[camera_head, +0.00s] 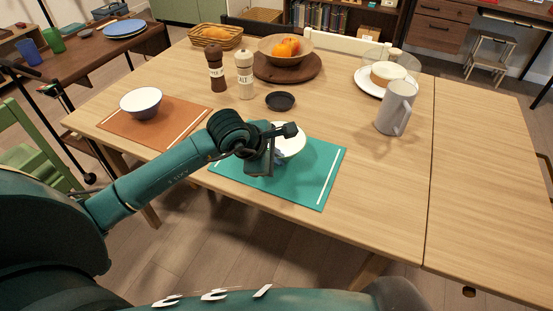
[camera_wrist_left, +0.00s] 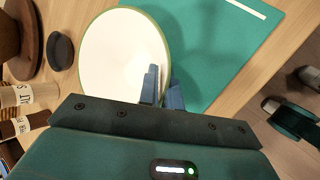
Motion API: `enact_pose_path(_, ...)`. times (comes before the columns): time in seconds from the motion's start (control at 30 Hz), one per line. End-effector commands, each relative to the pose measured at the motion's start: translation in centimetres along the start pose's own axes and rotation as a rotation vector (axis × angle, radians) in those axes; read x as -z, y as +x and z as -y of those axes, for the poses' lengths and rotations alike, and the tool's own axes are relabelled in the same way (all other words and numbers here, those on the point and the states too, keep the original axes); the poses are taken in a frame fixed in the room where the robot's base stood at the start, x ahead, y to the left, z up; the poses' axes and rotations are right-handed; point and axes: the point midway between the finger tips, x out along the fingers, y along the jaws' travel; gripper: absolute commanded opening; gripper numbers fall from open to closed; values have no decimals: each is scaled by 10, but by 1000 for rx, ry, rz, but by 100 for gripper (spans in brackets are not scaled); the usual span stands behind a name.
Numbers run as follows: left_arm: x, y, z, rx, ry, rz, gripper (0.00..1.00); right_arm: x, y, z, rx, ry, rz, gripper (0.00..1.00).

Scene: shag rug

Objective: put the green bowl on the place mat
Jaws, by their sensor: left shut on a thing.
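The green bowl (camera_head: 291,141) has a white inside and a thin green rim. My left gripper (camera_head: 268,155) is shut on its rim, and the gripper and wrist hide part of it in the head view. In the left wrist view the bowl (camera_wrist_left: 112,50) shows its inside, with the left gripper's blue fingers (camera_wrist_left: 162,90) on its near rim. The bowl is at the far edge of the teal place mat (camera_head: 309,179), overlapping it in view. I cannot tell whether it touches. An orange place mat (camera_head: 177,124) lies to the left.
A white bowl with a dark outside (camera_head: 141,102) is on the orange mat. A small dark dish (camera_head: 280,101), salt shaker (camera_head: 245,75) and brown pepper mill (camera_head: 216,70) stand beyond the bowl. A grey pitcher (camera_head: 394,111) stands right. The table's right part is clear.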

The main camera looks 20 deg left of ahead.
Motion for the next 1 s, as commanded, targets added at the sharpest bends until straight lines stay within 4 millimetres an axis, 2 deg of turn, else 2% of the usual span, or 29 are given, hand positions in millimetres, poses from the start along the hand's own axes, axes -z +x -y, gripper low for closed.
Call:
enact_pose_path(0.07, 2, 6, 3, -2, -1, 1, 0, 0, 0, 0, -1, -1, -2, 36)
enact_pose_path(0.37, 4, 8, 4, -4, 1, 1, 0, -2, 2, -2, -3, -3, -5, 36)
enact_pose_path(0.4, 4, 9, 5, -1, 1, 0, 7, -1, 1, -2, -4, -5, -8, 36)
enact_pose_path(0.67, 4, 8, 5, -1, 0, 0, 28, 2, 0, -2, -6, -6, -14, 36)
enact_pose_path(1.0, 3, 2, 3, -2, 1, 0, 28, 3, -1, -2, -4, -1, -5, 36)
